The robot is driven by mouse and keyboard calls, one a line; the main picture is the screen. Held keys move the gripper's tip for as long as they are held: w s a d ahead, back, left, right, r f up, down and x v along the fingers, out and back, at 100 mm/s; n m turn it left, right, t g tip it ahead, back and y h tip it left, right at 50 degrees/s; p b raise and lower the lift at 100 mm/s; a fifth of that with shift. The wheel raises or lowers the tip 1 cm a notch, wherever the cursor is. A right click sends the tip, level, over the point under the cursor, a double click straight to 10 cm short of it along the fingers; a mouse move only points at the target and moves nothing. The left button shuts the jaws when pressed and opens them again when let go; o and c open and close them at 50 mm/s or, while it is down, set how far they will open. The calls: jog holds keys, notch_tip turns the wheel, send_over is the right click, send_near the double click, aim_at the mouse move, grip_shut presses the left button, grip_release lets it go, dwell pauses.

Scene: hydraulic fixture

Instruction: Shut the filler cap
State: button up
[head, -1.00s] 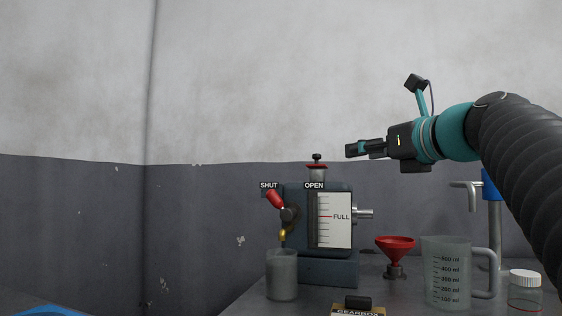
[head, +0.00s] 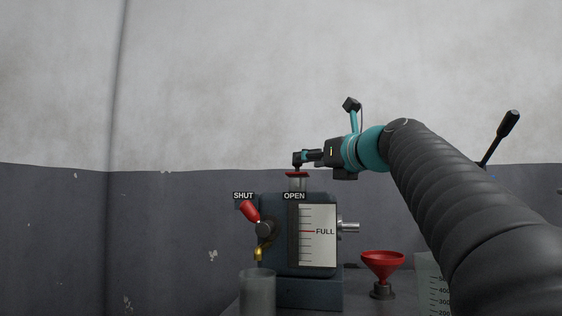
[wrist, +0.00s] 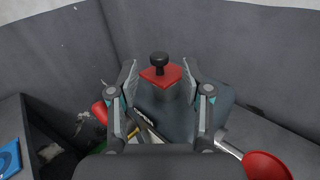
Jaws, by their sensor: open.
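In the head view the red cap (head: 297,174) sits over the pale neck on top of the dark blue-grey gearbox housing (head: 318,270). I cannot tell whether it is fully seated. My gripper (head: 302,157) is level, just above the red plate at the knob's height. In the wrist view my gripper (wrist: 159,68) is open, one finger on each side of the cap and knob. I see no clear contact. The knob is largely hidden by the fingers in the head view.
A red-handled lever (head: 250,211) is on the housing's front left, near the SHUT label, above a brass spout and a beaker (head: 257,290). A red funnel (head: 382,264) and a measuring jug (head: 430,280) stand right.

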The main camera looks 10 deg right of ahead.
aim_at(298, 169)
jog(key=shift+x, duration=2.55)
grip_shut()
